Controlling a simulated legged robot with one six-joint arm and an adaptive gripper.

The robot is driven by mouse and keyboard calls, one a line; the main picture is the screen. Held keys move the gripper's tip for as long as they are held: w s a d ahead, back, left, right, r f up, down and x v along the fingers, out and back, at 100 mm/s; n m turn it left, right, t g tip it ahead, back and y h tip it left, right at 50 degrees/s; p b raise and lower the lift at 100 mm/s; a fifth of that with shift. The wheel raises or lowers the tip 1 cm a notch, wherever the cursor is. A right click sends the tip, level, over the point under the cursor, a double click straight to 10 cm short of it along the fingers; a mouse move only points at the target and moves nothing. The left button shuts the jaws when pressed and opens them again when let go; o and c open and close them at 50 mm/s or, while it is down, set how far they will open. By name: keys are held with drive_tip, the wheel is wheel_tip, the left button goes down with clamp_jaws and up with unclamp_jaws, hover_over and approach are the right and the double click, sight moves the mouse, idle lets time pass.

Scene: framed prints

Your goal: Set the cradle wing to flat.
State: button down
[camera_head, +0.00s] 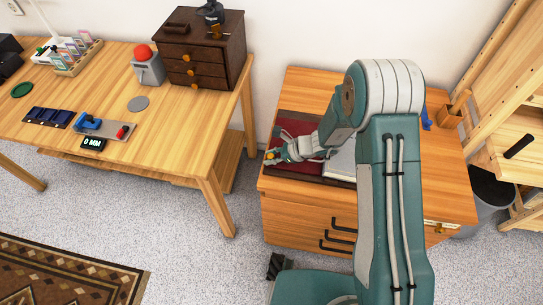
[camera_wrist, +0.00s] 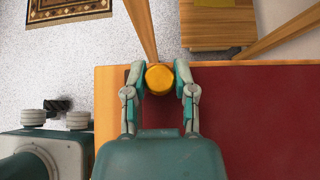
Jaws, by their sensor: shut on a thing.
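The cradle (camera_head: 341,180) lies on top of the wooden drawer cabinet, with a brown frame. Its dark red wing (camera_head: 296,128) is on the left side; the same red surface fills the right of the wrist view (camera_wrist: 262,115). A pale page or panel (camera_head: 341,160) shows to its right, partly hidden by my arm. A round yellow knob (camera_wrist: 159,79) stands at the wing's edge. My gripper (camera_wrist: 159,81) is shut on this knob, one finger on each side; in the head view it is at the wing's front left corner (camera_head: 272,156). The wing's exact tilt is unclear.
The drawer cabinet (camera_head: 290,215) has black handles. A table (camera_head: 185,125) on the left carries a small brown chest (camera_head: 205,50), a grey box with a red button (camera_head: 147,65) and a gauge reading 0 MM (camera_head: 93,143). A bin (camera_head: 490,195) and wooden rack stand at right.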

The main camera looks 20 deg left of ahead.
drive_tip(key=shift+c, duration=2.2)
unclamp_jaws()
drive_tip(key=shift+w+a+f, duration=0.1)
drive_tip(key=shift+w, duration=0.05)
drive_tip(key=shift+a, duration=0.15)
drive_tip(key=v, duration=1.1)
drive_tip(key=shift+d, duration=0.3)
